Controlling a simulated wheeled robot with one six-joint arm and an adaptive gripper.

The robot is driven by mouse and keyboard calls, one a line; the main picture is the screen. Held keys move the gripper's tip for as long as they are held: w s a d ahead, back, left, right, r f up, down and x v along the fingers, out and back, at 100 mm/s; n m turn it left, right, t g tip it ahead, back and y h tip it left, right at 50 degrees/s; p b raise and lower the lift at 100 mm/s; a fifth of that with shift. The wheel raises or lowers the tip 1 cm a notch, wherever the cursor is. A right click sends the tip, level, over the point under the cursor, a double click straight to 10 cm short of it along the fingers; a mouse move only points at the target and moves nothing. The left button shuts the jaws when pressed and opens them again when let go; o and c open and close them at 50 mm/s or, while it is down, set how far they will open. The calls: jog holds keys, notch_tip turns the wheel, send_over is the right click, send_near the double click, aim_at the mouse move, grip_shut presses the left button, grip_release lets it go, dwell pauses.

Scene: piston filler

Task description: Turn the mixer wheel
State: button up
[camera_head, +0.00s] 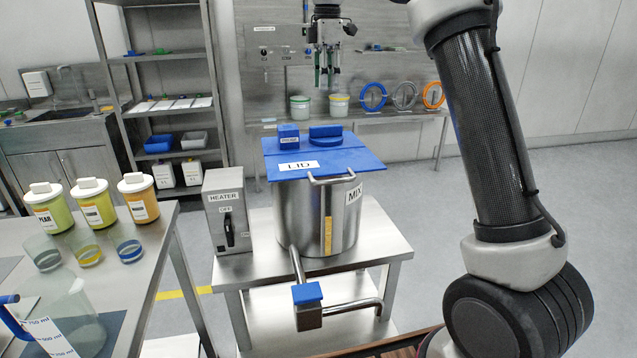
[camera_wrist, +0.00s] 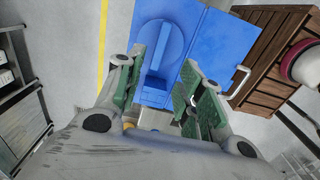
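The mixer wheel (camera_head: 325,131) is a flat round blue disc on top of the blue lid (camera_head: 345,162) of the steel pot marked MIX. A labelled blue block (camera_head: 288,137) stands beside the wheel on the lid. My gripper (camera_head: 327,82) hangs fingers down above the lid, clear of the wheel. In the wrist view my gripper (camera_wrist: 164,72) has its fingers apart with nothing between them. The wheel (camera_wrist: 160,42) shows beyond the fingertips, with the block (camera_wrist: 153,88) nearer the camera. The left finger overlaps a bit of the wheel's edge in this view.
The steel pot (camera_head: 290,215) stands on a metal table (camera_head: 372,245). A grey heater box (camera_head: 227,208) is left of it. A blue-capped outlet pipe (camera_head: 307,292) juts out in front. A bench with jars (camera_head: 140,195) and cups is at the left. Shelves stand behind.

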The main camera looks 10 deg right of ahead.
aim_at(326, 126)
notch_tip(326, 126, down, 12)
dwell(0.8)
grip_shut()
